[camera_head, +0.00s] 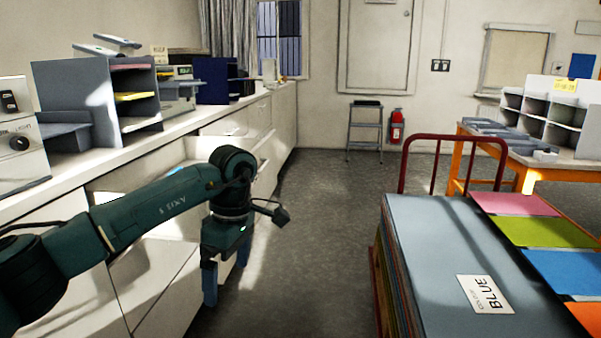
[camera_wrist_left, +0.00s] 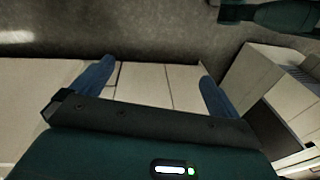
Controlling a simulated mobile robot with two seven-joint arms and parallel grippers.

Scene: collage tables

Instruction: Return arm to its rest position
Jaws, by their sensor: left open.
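My left arm comes in from the left in the head view, dark green. Its gripper (camera_head: 226,278) points down in front of the white counter's cabinet fronts, over the grey floor. In the left wrist view the two blue fingers of the left gripper (camera_wrist_left: 150,85) are spread wide apart with nothing between them. Pale cabinet panels and the floor show beyond them. My right gripper is not in view.
The white counter (camera_head: 190,140) along the left wall bears grey shelving (camera_head: 75,85). A cart with stacked boards (camera_head: 430,250) and a red rail (camera_head: 452,140) stands right. An orange table (camera_head: 530,165) is behind it. Floor (camera_head: 310,220) between is clear.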

